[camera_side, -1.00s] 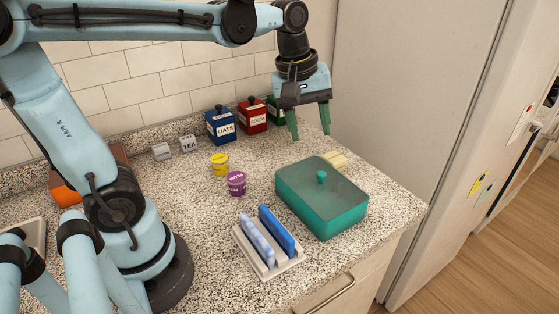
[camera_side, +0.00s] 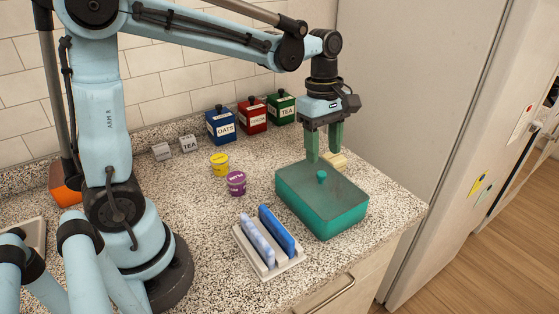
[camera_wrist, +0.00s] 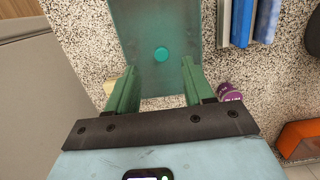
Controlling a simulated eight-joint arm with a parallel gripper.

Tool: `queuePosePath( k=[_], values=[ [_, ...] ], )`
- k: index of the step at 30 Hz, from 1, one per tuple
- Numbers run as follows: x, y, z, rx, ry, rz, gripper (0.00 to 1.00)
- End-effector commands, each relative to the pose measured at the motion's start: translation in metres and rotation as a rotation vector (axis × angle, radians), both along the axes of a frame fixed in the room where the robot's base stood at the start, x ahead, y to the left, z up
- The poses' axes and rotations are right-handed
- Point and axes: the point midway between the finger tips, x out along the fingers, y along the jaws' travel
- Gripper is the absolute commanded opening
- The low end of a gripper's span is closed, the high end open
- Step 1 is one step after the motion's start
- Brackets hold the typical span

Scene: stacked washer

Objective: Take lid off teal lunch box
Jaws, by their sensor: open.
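The teal lunch box (camera_side: 335,216) stands on the counter with its flat lid (camera_side: 310,192) on top. A small round teal knob (camera_side: 321,176) rises from the lid; it also shows in the wrist view (camera_wrist: 161,54), ahead of the fingertips and roughly centred between them. My gripper (camera_side: 325,158) points down with its green fingers above the back part of the lunch box. In the wrist view my gripper (camera_wrist: 158,75) is open and empty, with its fingers wide apart. The fingers appear apart from the knob.
A white rack (camera_side: 268,262) with blue slabs stands in front left of the lunch box. Purple (camera_side: 236,184) and yellow (camera_side: 219,164) tubs are to the left. A pale yellow block (camera_side: 337,160) sits behind the box. Canisters (camera_side: 252,117) line the wall.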

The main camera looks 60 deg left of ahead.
Motion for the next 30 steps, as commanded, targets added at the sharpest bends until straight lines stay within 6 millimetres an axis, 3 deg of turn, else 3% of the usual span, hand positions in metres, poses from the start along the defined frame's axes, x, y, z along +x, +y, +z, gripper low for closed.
queuePosePath(
  k=[5, 16, 26, 30],
  values=[
    [0.0, -0.001, -0.008, 0.0, 0.0, 0.0, 0.52],
    [-0.002, -0.003, -0.05, 0.001, -0.001, -0.001, 0.52],
    [-0.002, -0.004, -0.055, 0.001, -0.001, 0.0, 0.52],
    [-0.002, -0.004, -0.055, 0.001, -0.001, 0.0, 0.32]
  ],
)
